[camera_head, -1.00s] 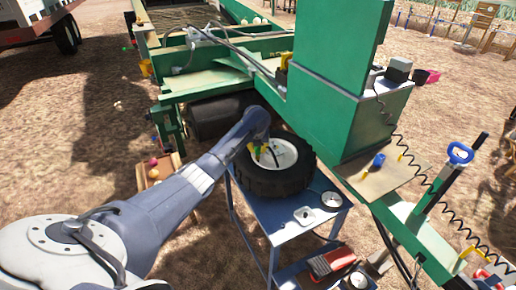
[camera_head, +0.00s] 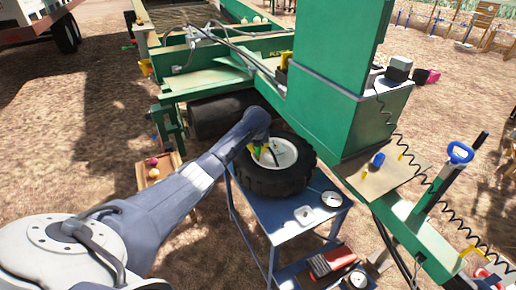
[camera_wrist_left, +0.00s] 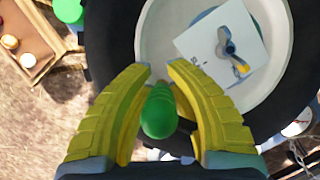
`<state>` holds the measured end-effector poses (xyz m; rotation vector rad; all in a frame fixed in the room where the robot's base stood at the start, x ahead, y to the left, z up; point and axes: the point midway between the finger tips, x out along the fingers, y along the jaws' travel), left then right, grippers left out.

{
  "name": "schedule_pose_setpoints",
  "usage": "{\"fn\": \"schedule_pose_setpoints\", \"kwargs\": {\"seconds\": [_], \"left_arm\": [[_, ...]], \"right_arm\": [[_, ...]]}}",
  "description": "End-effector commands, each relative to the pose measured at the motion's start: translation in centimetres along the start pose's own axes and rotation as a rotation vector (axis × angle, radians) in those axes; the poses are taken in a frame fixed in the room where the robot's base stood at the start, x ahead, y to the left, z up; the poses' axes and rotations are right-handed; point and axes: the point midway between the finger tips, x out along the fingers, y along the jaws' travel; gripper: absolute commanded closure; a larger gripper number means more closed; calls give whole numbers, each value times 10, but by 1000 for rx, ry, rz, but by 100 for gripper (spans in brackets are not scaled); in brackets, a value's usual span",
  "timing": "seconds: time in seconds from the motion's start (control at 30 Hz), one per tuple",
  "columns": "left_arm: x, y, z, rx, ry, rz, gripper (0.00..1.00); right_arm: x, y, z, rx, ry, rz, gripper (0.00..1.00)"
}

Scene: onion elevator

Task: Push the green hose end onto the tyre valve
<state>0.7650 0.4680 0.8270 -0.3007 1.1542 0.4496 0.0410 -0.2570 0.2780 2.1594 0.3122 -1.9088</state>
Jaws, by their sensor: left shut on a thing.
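The black tyre (camera_head: 285,181) lies flat on a blue table, its pale rim (camera_head: 286,154) facing up. My left gripper (camera_head: 263,152) is over the left part of the rim. In the left wrist view its yellow fingers (camera_wrist_left: 162,72) are shut on the green hose end (camera_wrist_left: 159,112), with the white rim (camera_wrist_left: 158,38) and black tyre below. A white square plate (camera_wrist_left: 224,44) with a grey and yellow fitting lies on the rim. I cannot tell for sure whether this fitting is the valve, nor whether the hose end touches anything. My right gripper is not in view.
The blue table (camera_head: 268,218) also carries a white plate (camera_head: 304,215) and a round gauge-like thing (camera_head: 331,198). A tall green machine (camera_head: 330,105) stands close behind and right of the tyre. A wooden tray (camera_wrist_left: 35,40) with round items is at left.

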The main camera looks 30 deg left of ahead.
Motion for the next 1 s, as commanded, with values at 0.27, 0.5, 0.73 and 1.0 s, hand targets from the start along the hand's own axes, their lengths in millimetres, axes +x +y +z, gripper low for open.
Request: {"fn": "schedule_pose_setpoints", "kwargs": {"seconds": [0.27, 0.5, 0.73, 1.0], "left_arm": [[5, 0, -2, 1, 0, 1, 100], [6, 0, -2, 0, 0, 0, 59], [6, 0, -2, 0, 0, 1, 48], [6, 0, -2, 0, 0, 0, 36]], "right_arm": [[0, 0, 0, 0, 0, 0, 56], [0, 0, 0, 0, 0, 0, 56], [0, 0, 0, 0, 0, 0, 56], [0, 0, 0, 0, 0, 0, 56]]}}
